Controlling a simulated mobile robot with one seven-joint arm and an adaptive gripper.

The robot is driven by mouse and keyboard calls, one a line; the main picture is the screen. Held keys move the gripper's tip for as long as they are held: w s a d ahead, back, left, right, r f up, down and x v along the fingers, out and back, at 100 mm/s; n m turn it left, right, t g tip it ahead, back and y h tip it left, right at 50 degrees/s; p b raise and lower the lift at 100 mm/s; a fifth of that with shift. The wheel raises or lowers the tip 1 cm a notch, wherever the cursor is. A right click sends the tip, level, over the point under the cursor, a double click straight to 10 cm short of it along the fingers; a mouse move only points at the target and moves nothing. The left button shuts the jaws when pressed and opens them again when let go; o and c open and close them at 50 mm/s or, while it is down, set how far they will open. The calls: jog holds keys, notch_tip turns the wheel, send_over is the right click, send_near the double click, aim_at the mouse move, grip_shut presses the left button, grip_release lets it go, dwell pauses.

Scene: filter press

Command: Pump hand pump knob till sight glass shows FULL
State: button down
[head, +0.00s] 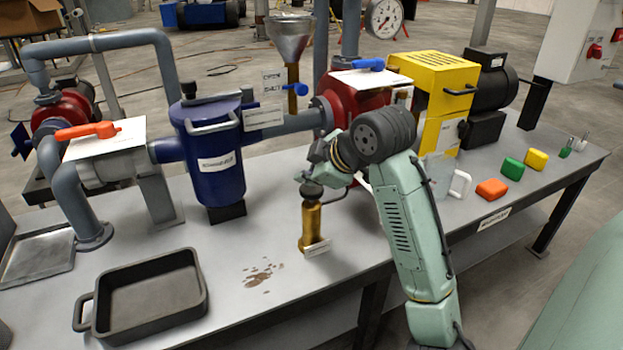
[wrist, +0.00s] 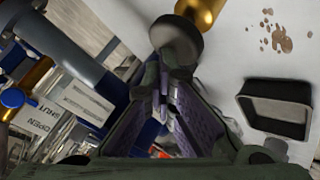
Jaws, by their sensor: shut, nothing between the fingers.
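The hand pump is a brass cylinder (head: 311,226) standing upright on the bench, with a small tag at its foot. Its dark round knob (head: 312,190) sits on top. My gripper (head: 306,176) is just above the knob, reaching in from the right. In the wrist view the knob (wrist: 178,38) is just past the fingertips of my gripper (wrist: 160,70), with the brass body beyond it. The fingers are shut and empty. Whether they touch the knob I cannot tell. I cannot make out the sight glass or its reading.
A blue strainer pot (head: 212,165) and pipes stand left of the pump. A black tray (head: 150,300) and brown spots (head: 258,274) are on the bench front. A red pump housing (head: 345,100) is behind. Orange (head: 491,189), green and yellow blocks lie at right.

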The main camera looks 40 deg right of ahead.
aim_at(309, 189)
jog(key=shift+f+b, duration=0.35)
jog(key=shift+f, duration=0.25)
jog(key=shift+r, duration=0.15)
dwell(0.5)
jog(key=shift+r+p, duration=1.85)
jog(key=shift+r, duration=0.4)
notch_tip(309, 189, up, 5)
jog(key=p, duration=0.4)
jog(key=shift+w+a, duration=0.1)
